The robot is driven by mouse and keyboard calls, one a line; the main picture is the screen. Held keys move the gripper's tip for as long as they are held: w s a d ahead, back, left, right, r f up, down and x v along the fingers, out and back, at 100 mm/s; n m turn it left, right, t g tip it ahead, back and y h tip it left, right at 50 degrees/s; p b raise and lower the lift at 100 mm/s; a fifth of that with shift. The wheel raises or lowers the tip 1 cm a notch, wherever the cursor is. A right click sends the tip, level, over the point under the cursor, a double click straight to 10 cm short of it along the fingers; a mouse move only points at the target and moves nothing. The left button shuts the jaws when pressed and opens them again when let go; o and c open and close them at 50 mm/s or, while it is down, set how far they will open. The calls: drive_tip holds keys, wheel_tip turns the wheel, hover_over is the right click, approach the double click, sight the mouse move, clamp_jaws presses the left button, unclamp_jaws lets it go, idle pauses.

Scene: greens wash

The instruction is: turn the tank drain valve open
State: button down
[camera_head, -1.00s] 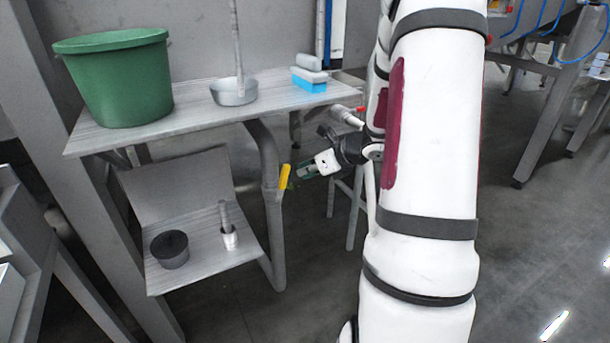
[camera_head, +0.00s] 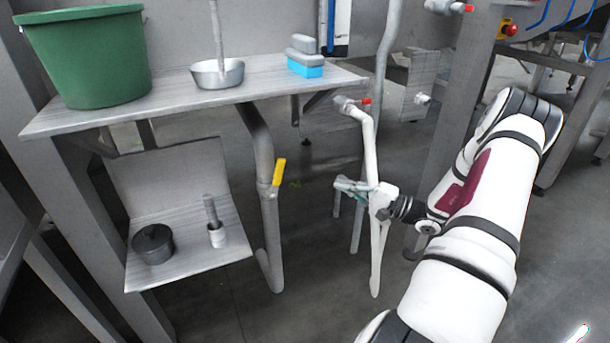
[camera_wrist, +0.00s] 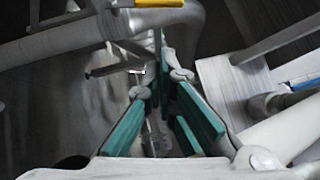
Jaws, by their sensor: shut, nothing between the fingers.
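The drain valve's yellow handle (camera_head: 279,172) sits on a grey pipe (camera_head: 262,140) that runs down beside the steel table. In the head view the handle stands nearly upright, roughly along the pipe and tilted slightly. In the wrist view the yellow handle (camera_wrist: 158,3) shows at the top edge, partly cut off. My gripper (camera_head: 342,186), with teal finger pads, is to the right of the handle and apart from it. In the wrist view my gripper (camera_wrist: 160,72) points toward the pipe, shut with nothing held.
A white pipe (camera_head: 369,150) with a red-handled tap (camera_head: 352,102) runs close by my gripper. The table (camera_head: 180,92) holds a green tub (camera_head: 88,60), a metal pan (camera_head: 217,76) and sponges (camera_head: 305,62). A lower shelf (camera_head: 190,262) holds a dark pot (camera_head: 153,245).

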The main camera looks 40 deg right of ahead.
sight(283, 169)
drive_tip(key=s+a+b+x, duration=0.1)
drive_tip(key=a+b+x, duration=0.1)
drive_tip(key=x, duration=1)
drive_tip(key=shift+a+r+b, duration=0.35)
drive_tip(key=shift+r+b, duration=0.05)
drive_tip(key=shift+b, duration=0.1)
drive_tip(key=shift+w, duration=0.15)
drive_tip(key=shift+w+a+r+n+g+h+p, duration=0.1)
drive_tip(key=shift+a+r+n+g+h+p, duration=0.1)
drive_tip(key=shift+a+r+n+g+p, duration=0.35)
drive_tip(key=shift+w+a+r+n+g+h+p, duration=0.25)
drive_tip(key=shift+a+n+g, duration=0.2)
drive_tip(key=shift+n, duration=0.3)
drive_tip(key=shift+s, duration=0.1)
